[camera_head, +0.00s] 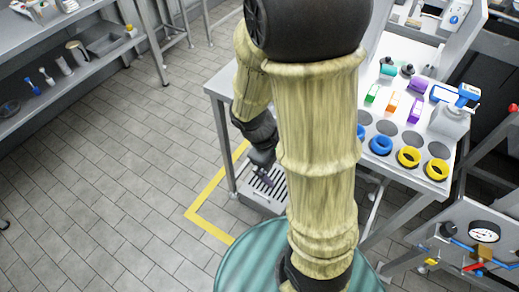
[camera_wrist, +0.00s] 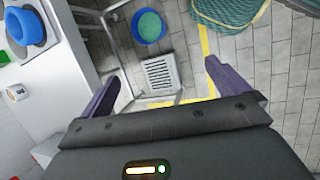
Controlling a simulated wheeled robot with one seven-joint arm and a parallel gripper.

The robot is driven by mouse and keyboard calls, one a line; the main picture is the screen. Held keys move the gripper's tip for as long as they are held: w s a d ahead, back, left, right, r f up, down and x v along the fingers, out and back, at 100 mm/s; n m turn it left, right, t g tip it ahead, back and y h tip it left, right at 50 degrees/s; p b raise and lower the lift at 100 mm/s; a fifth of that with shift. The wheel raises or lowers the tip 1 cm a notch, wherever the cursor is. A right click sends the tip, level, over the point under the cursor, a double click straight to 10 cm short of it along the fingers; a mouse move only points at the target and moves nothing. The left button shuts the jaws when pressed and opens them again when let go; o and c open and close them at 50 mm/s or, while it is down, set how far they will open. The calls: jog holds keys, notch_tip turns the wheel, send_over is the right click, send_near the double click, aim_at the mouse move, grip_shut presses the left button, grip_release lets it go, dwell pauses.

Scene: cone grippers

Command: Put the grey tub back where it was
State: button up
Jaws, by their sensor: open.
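I cannot pick out the grey tub with certainty. A grey tray-like container (camera_head: 106,42) sits on the shelf at the upper left of the head view. A light grey slatted box or grate (camera_head: 268,190) is at floor level below my gripper, and it also shows in the wrist view (camera_wrist: 161,74).
A blue bucket (camera_wrist: 149,26) with a green inside stands on the floor. A yellow line (camera_head: 205,198) marks the floor. Tiled floor at left is clear.

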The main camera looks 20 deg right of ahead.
jog(key=w+a+r+m+t+y, duration=0.2)
jog(key=a+r+m+t+y, duration=0.1)
jog(key=a+r+m+y, duration=0.1)
jog(key=shift+a+m+t, duration=0.4)
jog(key=shift+a+m, duration=0.1)
jog(key=shift+m, duration=0.7)
jog(key=shift+r, duration=0.15)
jog(key=w+p+v, duration=0.2)
jog(key=p+v, duration=0.8)
jog(key=shift+w+r+p, duration=0.15)
jog(key=shift+r+p, duration=0.25)
jog(key=shift+r, duration=0.05)
jog(key=shift+d, duration=0.1)
